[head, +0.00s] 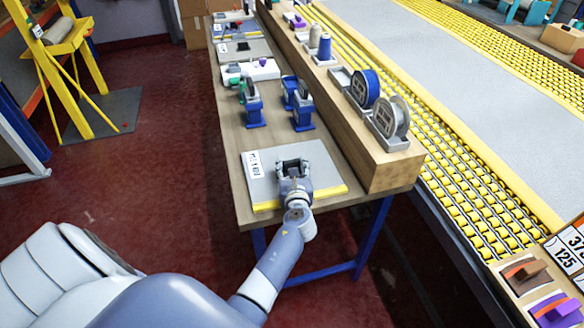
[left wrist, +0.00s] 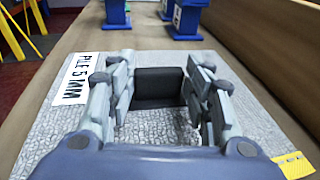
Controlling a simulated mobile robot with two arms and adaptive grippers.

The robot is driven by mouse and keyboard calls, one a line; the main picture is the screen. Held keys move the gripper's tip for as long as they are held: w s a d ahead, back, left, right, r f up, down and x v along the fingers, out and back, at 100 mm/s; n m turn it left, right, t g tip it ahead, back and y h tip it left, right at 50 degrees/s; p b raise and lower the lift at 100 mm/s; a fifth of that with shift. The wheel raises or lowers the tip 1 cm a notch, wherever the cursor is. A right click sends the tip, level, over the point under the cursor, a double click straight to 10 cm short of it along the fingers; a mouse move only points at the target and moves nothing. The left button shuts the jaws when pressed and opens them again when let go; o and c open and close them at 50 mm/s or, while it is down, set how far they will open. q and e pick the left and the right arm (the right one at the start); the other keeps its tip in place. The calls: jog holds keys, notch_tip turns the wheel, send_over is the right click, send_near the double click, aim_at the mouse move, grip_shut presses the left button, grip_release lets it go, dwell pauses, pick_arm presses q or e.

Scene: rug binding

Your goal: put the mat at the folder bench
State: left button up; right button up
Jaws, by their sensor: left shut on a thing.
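A grey mat (head: 325,172) with a yellow front edge and a white "PILE 5 MM" label lies flat at the near end of the wooden bench (head: 229,150). It fills much of the left wrist view (left wrist: 60,135). My left gripper (head: 292,166) is over the middle of the mat. In the left wrist view its fingers (left wrist: 160,92) are on either side of a dark block (left wrist: 158,84) that stands on the mat. The gripper is shut on this block. Whether the mat touches the bench all over cannot be seen. My right gripper is not in view.
Blue stands (head: 253,108) stand on the bench just beyond the mat. A thick wooden ledge (head: 385,165) with spools (head: 390,117) runs along the right side. Beyond it is a yellow roller conveyor (head: 450,160). Red floor (head: 150,190) is open to the left.

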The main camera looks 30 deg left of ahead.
pick_arm(q)
jog(key=o, duration=1.3)
jog(key=shift+r, duration=0.1)
jog(key=shift+s+d+p, duration=0.15)
jog(key=shift+s+p, duration=0.05)
jog(key=shift+p, duration=0.15)
jog(key=p+v, duration=0.3)
jog(key=v, duration=0.7)
jog(key=shift+s+d+r, duration=0.15)
jog(key=shift+s+r, duration=0.05)
jog(key=shift+s, duration=0.1)
jog(key=shift+s+d, duration=0.3)
